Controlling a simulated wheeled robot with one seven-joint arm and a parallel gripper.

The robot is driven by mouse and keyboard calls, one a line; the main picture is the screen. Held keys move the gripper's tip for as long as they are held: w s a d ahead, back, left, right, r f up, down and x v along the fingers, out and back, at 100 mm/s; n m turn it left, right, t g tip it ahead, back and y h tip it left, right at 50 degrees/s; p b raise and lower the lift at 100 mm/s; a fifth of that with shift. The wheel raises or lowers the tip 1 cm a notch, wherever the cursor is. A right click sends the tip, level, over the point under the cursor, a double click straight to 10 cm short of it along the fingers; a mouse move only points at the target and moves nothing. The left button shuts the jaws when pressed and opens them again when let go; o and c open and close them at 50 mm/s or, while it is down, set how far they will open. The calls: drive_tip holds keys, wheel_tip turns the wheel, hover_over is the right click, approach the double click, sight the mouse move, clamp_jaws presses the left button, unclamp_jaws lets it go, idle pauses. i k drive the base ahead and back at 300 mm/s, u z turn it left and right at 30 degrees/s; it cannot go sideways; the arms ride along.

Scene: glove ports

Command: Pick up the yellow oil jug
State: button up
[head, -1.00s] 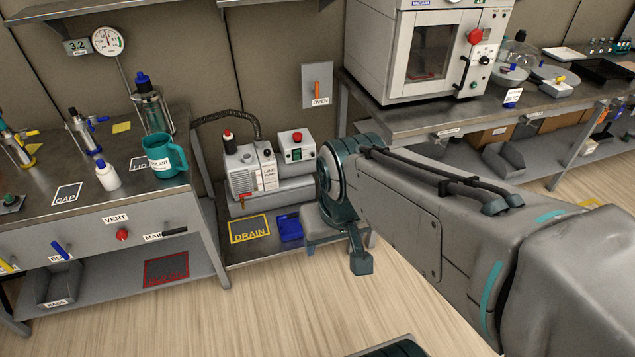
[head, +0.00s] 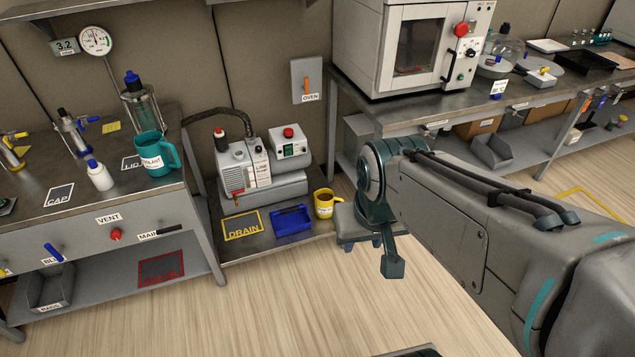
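The yellow oil jug (head: 324,203) is a small yellow mug-like vessel with a handle and a pale label. It stands upright on the low grey shelf, right of the blue tray. My arm reaches in from the lower right, and its far end is just right of the jug. My gripper (head: 391,264) seems to point down there, apart from the jug, with a teal part showing. Its fingers are not clear, so I cannot tell how wide they are. Nothing seems to be held.
The blue tray (head: 291,220) and the yellow DRAIN marking (head: 243,226) lie left of the jug. The pump (head: 243,165) and a switch box (head: 289,145) stand behind. A bench (head: 200,215) bounds the left side and the oven bench (head: 440,120) the right. Wooden floor in front is clear.

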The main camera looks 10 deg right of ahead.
sight(324, 197)
drive_tip(key=u, duration=0.4)
drive_tip(key=k, duration=0.1)
drive_tip(key=z, duration=0.6)
drive_tip(key=i, duration=0.25)
drive_tip(key=k, duration=0.65)
drive_tip(key=z, duration=0.5)
drive_tip(key=i, duration=0.6)
drive_tip(key=z, duration=0.55)
drive_tip(key=i, duration=0.75)
drive_tip(key=u, duration=0.7)
drive_tip(key=i, duration=0.9)
drive_tip(key=u, duration=0.85)
